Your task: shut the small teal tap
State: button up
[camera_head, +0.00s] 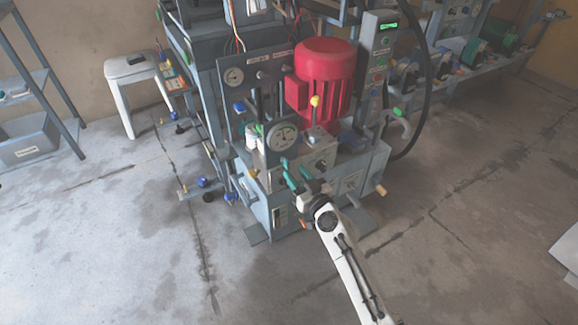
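My gripper (302,181) is at the end of my white arm, at the lower front of the blue-grey press (345,192). Small teal bar-shaped pieces (290,180) show right at the gripper's end, in front of the press face. They look like the teal tap, but I cannot tell them surely from my fingers at this size. I also cannot tell whether the gripper touches the tap, how far its fingers are apart, or which way the tap's handle is turned.
A red motor (325,68), a large dial gauge (283,136) and a yellow-knobbed lever (315,101) stand above the gripper. A brown-handled lever (380,189) sticks out at right. Blue-handled valves (202,182) are at left. The floor in front is clear.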

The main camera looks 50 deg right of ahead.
aim_at(289, 165)
jog(key=shift+x, duration=2.2)
grip_shut()
